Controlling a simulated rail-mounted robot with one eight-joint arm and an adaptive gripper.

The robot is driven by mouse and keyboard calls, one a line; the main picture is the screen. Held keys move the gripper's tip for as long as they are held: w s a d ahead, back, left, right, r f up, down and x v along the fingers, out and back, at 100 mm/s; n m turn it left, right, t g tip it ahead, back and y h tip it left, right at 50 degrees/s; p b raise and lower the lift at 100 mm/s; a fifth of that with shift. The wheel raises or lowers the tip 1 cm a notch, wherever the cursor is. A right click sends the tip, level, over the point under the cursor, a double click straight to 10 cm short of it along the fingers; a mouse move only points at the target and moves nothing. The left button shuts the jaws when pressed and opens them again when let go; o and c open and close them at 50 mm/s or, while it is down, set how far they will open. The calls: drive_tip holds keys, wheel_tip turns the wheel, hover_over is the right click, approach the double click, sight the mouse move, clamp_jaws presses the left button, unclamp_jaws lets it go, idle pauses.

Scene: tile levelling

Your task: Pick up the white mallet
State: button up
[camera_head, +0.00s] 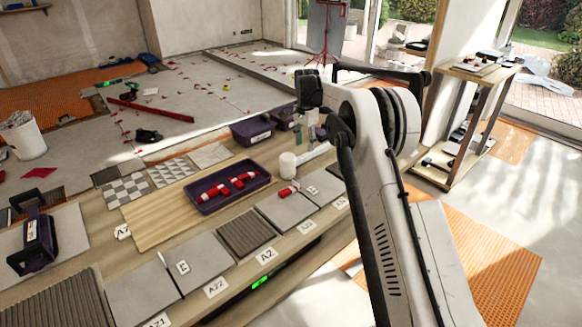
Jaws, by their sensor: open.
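What looks like the white mallet (288,166) is on the wooden bench, right of the purple tray. Its white cylindrical head shows clearly, and a pale bar like a handle runs right from it, partly behind my arm. My gripper (306,136) is above this pale bar, with its dark body upright and its fingers pointing down. The gripper is open with nothing seen in it. The fingertips are small, and whether they touch the mallet cannot be told.
A purple tray (205,205) holds red and white pieces. A purple bin (252,134) stands behind the mallet. Grey tiles (285,208) line the bench's front edge, one carrying a red-and-white piece. A black-handled tool (38,243) stands at left. A wooden shelf (480,72) is at right.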

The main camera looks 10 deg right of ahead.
sight(306, 155)
drive_tip(key=shift+d+f+b, duration=0.15)
drive_tip(key=shift+f+b, duration=0.15)
drive_tip(key=shift+f, duration=1.6)
drive_tip(key=shift+d+f+b, duration=0.15)
drive_tip(key=shift+f+b, duration=0.1)
drive_tip(key=shift+f, duration=1.6)
drive_tip(key=shift+c, duration=0.3)
clamp_jaws()
